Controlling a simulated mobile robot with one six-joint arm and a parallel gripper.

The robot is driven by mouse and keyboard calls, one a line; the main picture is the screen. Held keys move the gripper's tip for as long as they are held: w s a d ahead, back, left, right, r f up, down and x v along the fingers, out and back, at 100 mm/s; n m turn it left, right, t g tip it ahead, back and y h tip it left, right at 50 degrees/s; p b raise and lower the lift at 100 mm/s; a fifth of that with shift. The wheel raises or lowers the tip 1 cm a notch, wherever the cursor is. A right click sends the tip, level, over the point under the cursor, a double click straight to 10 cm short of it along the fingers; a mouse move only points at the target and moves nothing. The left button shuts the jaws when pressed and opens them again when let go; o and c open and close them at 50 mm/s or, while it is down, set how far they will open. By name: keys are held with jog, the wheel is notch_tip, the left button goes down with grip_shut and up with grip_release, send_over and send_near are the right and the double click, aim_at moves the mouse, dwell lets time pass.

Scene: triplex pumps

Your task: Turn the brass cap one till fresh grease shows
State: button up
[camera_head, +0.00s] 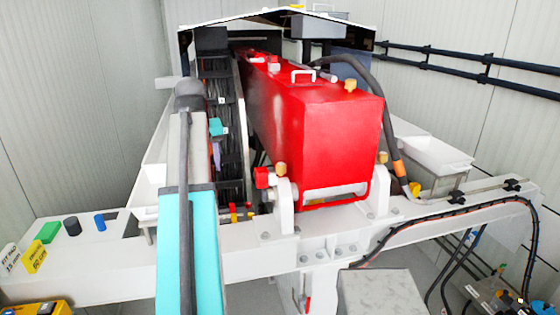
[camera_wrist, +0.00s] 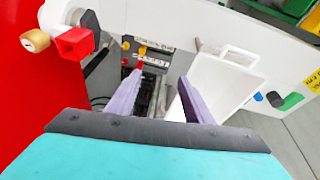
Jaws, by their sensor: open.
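A brass cap (camera_head: 281,168) sits beside a red block (camera_head: 262,178) at the front left of the red pump housing (camera_head: 335,130). In the wrist view a brass cap (camera_wrist: 35,41) shows at upper left, next to a red block (camera_wrist: 75,43). Other brass caps sit on top of the housing (camera_head: 351,85) and at its right front (camera_head: 382,157). My gripper (camera_wrist: 160,77) is open, its two purple fingers apart with nothing between them. The cap is outside the fingers, to their left and apart from them. No grease can be made out.
A white beam (camera_head: 130,268) crosses the front, with a yellow tag (camera_head: 45,256), a green item (camera_head: 72,226) and a blue item (camera_head: 99,222). A white tray (camera_head: 428,155) stands at right. A black hose (camera_head: 350,70) arches over the housing. A grey box (camera_head: 380,293) stands in front.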

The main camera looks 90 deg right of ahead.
jog(key=s+d+r+m+g+p, duration=0.1)
jog(key=s+d+r+m+p, duration=0.15)
jog(key=s+r+m, duration=0.5)
jog(key=g+p, duration=0.1)
jog(key=p, duration=0.1)
send_near(281, 164)
jog(key=s+a+v, duration=0.1)
jog(key=v, duration=0.4)
jog(key=shift+w+f+m+h, duration=0.2)
jog(key=shift+w+m+h, duration=0.2)
jog(key=shift+w, duration=0.15)
jog(key=shift+x, duration=6.9)
jog(key=shift+c, duration=0.4)
jog(key=c, duration=1)
jog(key=shift+o, duration=0.2)
